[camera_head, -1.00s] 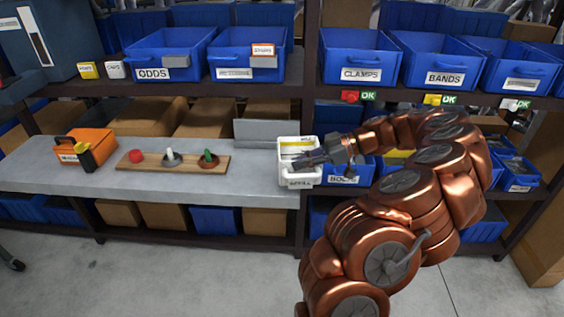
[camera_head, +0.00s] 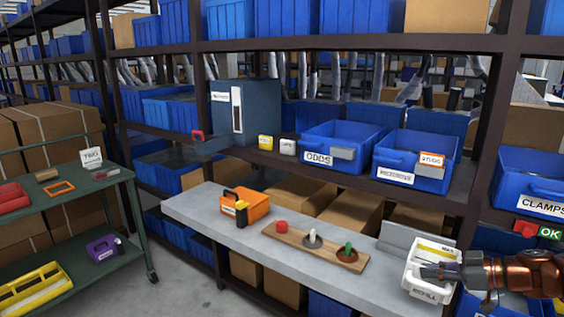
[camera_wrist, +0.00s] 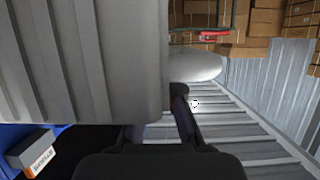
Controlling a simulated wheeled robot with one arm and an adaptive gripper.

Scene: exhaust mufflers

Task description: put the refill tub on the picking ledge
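The white refill tub (camera_head: 423,295) is at the right end of the grey picking ledge (camera_head: 190,208). It looks upright, with a yellow-marked label inside; I cannot tell whether its base touches the ledge. My gripper (camera_head: 440,270) reaches in from the right, its fingers over the tub's side, and appears closed on it. In the wrist view a large pale ribbed surface, seemingly the tub (camera_wrist: 85,60), fills the left. One dark finger of my gripper (camera_wrist: 160,118) shows beside its edge; the other is mostly hidden behind it.
A wooden board (camera_head: 310,246) with red, grey and green pieces lies on the ledge, left of the tub. An orange case (camera_head: 245,202) stands farther left. A grey upright plate (camera_head: 405,240) is behind the tub. Blue bins (camera_head: 412,160) fill the shelf above. A green cart (camera_head: 70,225) stands left.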

